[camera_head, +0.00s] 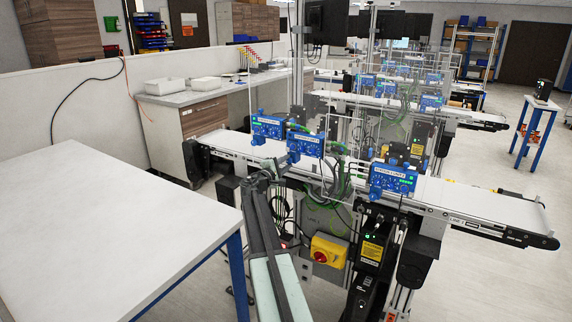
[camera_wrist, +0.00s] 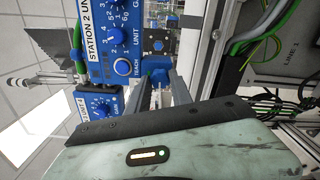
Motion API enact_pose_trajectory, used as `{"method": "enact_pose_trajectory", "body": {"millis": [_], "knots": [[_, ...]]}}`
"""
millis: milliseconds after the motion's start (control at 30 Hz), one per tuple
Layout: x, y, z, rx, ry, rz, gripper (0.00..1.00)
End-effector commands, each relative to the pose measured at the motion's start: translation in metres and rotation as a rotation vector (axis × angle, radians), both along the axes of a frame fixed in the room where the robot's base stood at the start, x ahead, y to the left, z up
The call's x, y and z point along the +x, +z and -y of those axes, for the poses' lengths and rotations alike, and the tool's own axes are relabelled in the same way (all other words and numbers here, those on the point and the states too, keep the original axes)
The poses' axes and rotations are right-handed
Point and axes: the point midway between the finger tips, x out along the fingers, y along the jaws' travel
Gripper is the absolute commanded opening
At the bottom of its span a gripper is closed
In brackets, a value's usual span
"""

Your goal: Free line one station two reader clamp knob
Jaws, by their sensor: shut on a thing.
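In the wrist view, a blue reader unit labelled "STATION 2 UNIT" (camera_wrist: 97,40) with white dials is close ahead, turned sideways in the picture. A blue clamp knob (camera_wrist: 156,66) lies beside it, between the fingertips of my gripper (camera_wrist: 160,80), which is shut on it. The fingers partly hide the knob. In the head view, my gripper (camera_head: 272,170) reaches the near side of the line, just below and left of the middle blue reader unit (camera_head: 306,145). The small contact point is hard to make out there.
Another blue unit (camera_wrist: 98,106) is near my gripper in the wrist view. Green cables (camera_wrist: 262,38) and a metal upright (camera_wrist: 210,45) run close on the right. In the head view, the white conveyor belt (camera_head: 480,203) extends right and a white table (camera_head: 90,225) stands left.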

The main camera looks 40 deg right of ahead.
Motion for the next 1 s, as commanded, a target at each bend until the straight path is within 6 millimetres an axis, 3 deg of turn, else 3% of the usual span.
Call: {"method": "enact_pose_trajectory", "body": {"millis": [333,833,867,900,933,1000], "knots": [[0.0012,0.0001,-0.0005,-0.029,0.004,-0.115,0.0],[0.0013,0.0002,-0.0004,-0.033,0.004,-0.131,0.0],[0.0013,0.0002,-0.0004,-0.033,0.004,-0.131,0.32],[0.0013,0.0002,-0.0004,-0.033,0.004,-0.131,0.43],[0.001,0.0002,-0.0004,-0.033,0.004,-0.131,0.48],[0.0009,0.0001,-0.0002,-0.033,0.003,-0.13,0.48]]}}
